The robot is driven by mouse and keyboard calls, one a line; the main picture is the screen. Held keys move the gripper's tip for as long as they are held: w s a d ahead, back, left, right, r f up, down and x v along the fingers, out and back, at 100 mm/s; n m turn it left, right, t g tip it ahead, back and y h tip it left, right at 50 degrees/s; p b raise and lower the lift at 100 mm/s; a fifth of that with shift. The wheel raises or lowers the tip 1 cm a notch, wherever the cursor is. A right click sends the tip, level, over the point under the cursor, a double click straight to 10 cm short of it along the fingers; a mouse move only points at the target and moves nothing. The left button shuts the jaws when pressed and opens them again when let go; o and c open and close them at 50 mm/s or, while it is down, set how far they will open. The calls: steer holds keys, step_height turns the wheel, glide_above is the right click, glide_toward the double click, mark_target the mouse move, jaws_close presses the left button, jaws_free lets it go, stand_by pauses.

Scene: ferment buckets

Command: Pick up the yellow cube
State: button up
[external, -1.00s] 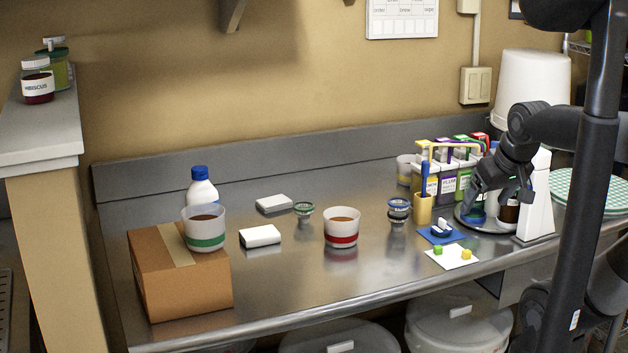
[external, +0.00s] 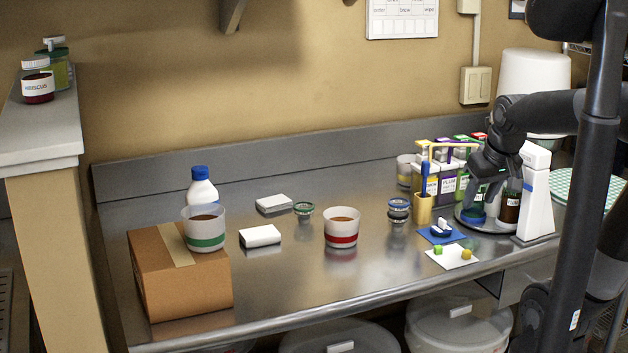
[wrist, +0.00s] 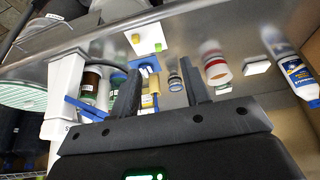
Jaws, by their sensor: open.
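The yellow cube (external: 467,254) sits on a white card near the front edge of the steel counter. It also shows in the wrist view (wrist: 136,38), at the top. A green cube (external: 438,250) lies to its left on the same card, and shows in the wrist view too (wrist: 158,47). My gripper (external: 479,212) is above the round turntable at the right end of the counter, behind the card and apart from the yellow cube. In the wrist view my gripper (wrist: 158,90) is open, with nothing visible held between its fingers.
A white dispenser (external: 537,195) and bottles on the turntable (external: 482,222) stand close to my gripper. A blue mat (external: 440,236) and a yellow pen holder (external: 423,210) are behind the white card (external: 452,259). A red-banded bucket (external: 342,228) stands left. The counter between bucket and card is clear.

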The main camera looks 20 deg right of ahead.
mark_target(468, 252)
steer(key=w+d+f+g, duration=0.3)
steer(key=w+d+f, duration=0.45)
steer(key=w, duration=0.25)
steer(key=f, duration=0.7)
steer(key=w+f, duration=0.1)
steer(key=f, duration=0.3)
steer(key=shift+w+f, duration=0.1)
steer(key=shift+f, duration=0.2)
steer(key=shift+c, duration=0.3)
jaws_close()
